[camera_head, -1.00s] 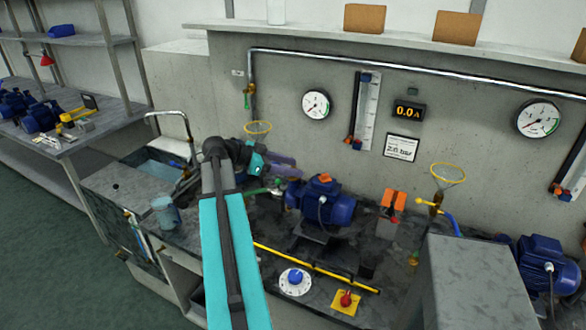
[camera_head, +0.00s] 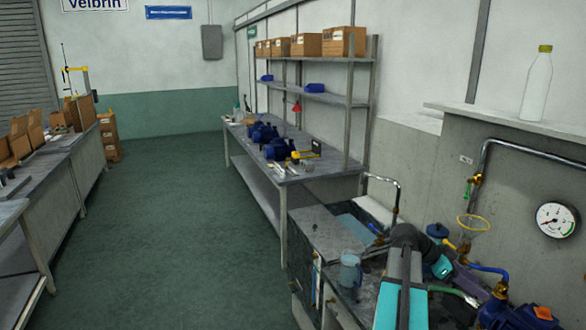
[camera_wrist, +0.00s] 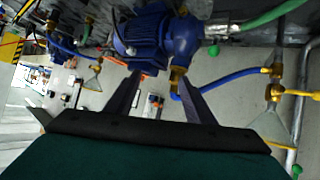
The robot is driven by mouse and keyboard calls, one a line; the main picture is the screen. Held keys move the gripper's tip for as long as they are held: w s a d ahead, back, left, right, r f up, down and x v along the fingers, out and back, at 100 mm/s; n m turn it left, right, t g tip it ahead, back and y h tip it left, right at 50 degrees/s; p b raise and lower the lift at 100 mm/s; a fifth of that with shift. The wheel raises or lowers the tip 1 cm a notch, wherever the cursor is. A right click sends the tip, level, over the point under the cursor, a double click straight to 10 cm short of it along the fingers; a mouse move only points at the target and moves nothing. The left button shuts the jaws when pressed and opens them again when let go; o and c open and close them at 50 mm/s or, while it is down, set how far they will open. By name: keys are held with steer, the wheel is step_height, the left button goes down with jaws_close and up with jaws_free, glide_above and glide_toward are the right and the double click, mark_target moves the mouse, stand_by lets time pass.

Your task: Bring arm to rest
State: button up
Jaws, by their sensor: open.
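My arm (camera_head: 400,290) reaches over the pump bench at the lower right of the head view, with a teal link and a dark wrist joint. My gripper (camera_wrist: 162,84) is open in the wrist view, its two dark purple fingers apart with nothing seen held between them. In the head view only part of the gripper (camera_head: 466,280) shows beside the wrist. A blue pump (camera_wrist: 143,35) lies beyond the fingertips in the wrist view; whether they touch it I cannot tell. A blue hose (camera_wrist: 225,82) runs to the right of it.
A sink bench with a translucent jug (camera_head: 350,270) stands left of my arm. A pressure gauge (camera_head: 556,220) and a yellow-rimmed funnel (camera_head: 473,223) are right. A workbench (camera_head: 308,170) with blue pumps stands behind. The green floor (camera_head: 190,230) is clear between benches.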

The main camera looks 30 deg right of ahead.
steer(key=w+a+f+n+t+y, duration=0.1)
steer(key=w+a+f+n+t, duration=0.3)
steer(key=w+a+f+n, duration=0.55)
steer(key=w+a+f+n+t+y, duration=0.1)
steer(key=w+a+f+n+t, duration=0.3)
steer(key=w+a+f, duration=1)
steer(key=w+a+f+n+y, duration=0.2)
steer(key=a+f+n, duration=0.15)
steer(key=a, duration=0.95)
steer(key=w+a+f+n+t+y, duration=0.1)
steer(key=w+a+f+n+y, duration=0.3)
steer(key=a, duration=1)
steer(key=w+a+f+n, duration=0.1)
steer(key=a+n, duration=0.4)
steer(key=a, duration=0.8)
steer(key=s+f+g+b, duration=0.1)
steer(key=s+f+g, duration=0.2)
steer(key=s+f, duration=0.7)
steer(key=s+f+g+b, duration=0.1)
steer(key=s+f+g, duration=0.1)
steer(key=s+f, duration=0.8)
steer(key=s, duration=0.5)
steer(key=shift+s+d+f+g, duration=0.15)
steer(key=shift+s+f+g, duration=0.2)
steer(key=shift+s+g, duration=0.05)
